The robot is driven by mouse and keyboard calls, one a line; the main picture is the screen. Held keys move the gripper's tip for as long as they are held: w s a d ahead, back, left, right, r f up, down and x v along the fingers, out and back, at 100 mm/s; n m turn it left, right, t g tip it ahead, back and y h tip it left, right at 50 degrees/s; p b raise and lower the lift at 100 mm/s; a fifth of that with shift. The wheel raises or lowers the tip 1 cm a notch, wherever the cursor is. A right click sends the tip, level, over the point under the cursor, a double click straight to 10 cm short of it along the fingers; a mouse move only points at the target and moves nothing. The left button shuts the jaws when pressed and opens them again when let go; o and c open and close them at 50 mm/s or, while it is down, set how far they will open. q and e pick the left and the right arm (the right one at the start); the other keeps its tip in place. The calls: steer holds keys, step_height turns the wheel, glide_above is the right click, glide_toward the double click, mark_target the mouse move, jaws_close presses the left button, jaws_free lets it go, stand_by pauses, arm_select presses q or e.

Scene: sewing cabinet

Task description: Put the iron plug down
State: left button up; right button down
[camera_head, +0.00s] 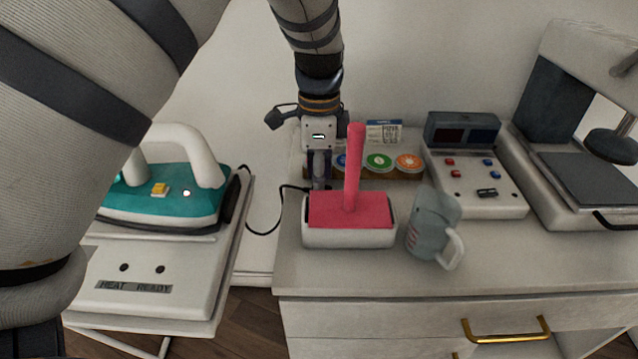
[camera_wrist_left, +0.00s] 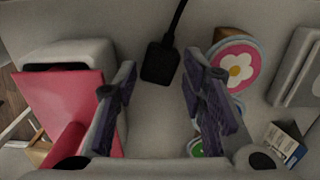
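The iron plug (camera_wrist_left: 160,63) is a small black block with its cord running up in the left wrist view. It appears to lie on the cabinet top (camera_head: 290,270), between and just beyond my left fingertips. My left gripper (camera_wrist_left: 160,72) is open, with a gap on both sides of the plug. In the head view the left gripper (camera_head: 319,180) points down behind the pink-handled block, and the plug is hidden there. The cord (camera_head: 265,232) runs from the teal iron (camera_head: 165,205) to the cabinet top. My right gripper is not in view.
The pink-handled block (camera_head: 350,208) sits on a white base close to the left gripper. Colourful round discs (camera_head: 379,162), a button box (camera_head: 475,170) and a press-like machine (camera_head: 580,170) stand behind and right. The front strip is clear.

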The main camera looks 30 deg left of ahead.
arm_select(q)
step_height(320, 180, up, 11)
steer(key=shift+f, duration=0.1)
stand_by(0.4)
